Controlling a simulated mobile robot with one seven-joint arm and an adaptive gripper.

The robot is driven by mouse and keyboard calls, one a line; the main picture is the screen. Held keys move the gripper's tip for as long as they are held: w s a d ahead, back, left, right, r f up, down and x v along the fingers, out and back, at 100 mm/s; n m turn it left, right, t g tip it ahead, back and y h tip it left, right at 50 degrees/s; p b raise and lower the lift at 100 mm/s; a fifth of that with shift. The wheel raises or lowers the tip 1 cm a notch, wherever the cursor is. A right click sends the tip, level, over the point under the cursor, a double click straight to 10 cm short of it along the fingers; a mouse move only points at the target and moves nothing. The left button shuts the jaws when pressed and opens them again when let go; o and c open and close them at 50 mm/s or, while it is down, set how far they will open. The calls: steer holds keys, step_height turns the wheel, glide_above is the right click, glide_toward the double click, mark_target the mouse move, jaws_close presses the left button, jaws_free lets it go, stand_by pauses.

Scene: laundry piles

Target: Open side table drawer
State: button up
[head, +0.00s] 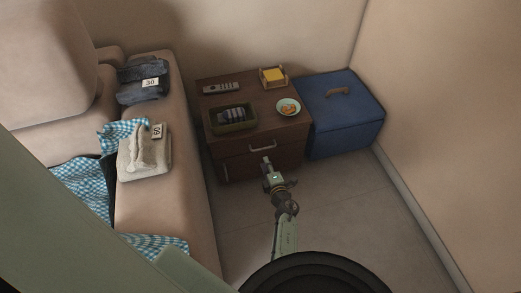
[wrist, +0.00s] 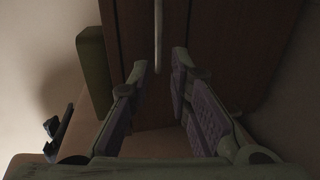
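The brown wooden side table (head: 293,127) stands in the corner beside the sofa. Its upper drawer front (head: 232,148) looks flush with the table, so the drawer appears shut. A pale bar handle (head: 263,146) is on this drawer; it also shows upright in the wrist view (wrist: 158,35). My gripper (head: 266,162) is just in front of and slightly below the handle in the head view. In the wrist view its fingers (wrist: 160,63) are spread apart, with the handle's end showing in line with the gap. I cannot tell whether they touch it. The gripper hides part of the lower front.
A dark tray (head: 213,126), a remote (head: 221,88), a yellow item in a holder (head: 273,76) and a bowl (head: 288,107) sit on the table. A blue box (head: 345,140) stands close at right. Folded laundry (head: 144,160) lies on the sofa (head: 185,190). The floor in front is clear.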

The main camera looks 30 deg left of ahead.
mark_target(261, 149)
steer(key=b+x, duration=0.5)
steer(key=x, duration=0.5)
steer(key=shift+r, duration=0.1)
steer(key=shift+c, duration=0.5)
jaws_close()
